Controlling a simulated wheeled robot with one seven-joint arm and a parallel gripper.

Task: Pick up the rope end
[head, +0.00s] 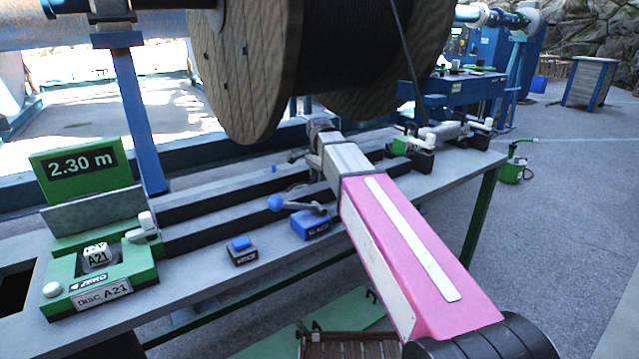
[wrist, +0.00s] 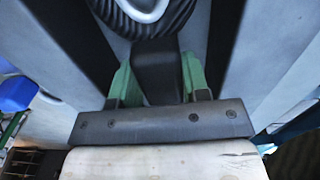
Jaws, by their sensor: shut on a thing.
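My gripper (head: 320,128) is low over the workbench, just below the wooden cable reel (head: 235,70). In the wrist view its green fingers (wrist: 157,64) stand on both sides of a dark piece, which looks like the rope end, and are shut on it. A black ridged coil with a white loop (wrist: 145,12) lies just beyond the fingers. In the head view the held piece is hidden or too small to make out. A dark rope (head: 405,55) hangs from the reel down toward the right part of the bench.
The bench (head: 200,270) carries dark rails, a blue lever block (head: 312,224), a small button box (head: 241,250) and a green station with a 2.30 m display (head: 82,168). Clamp fittings (head: 425,140) stand at its right. Open floor (head: 570,210) lies to the right.

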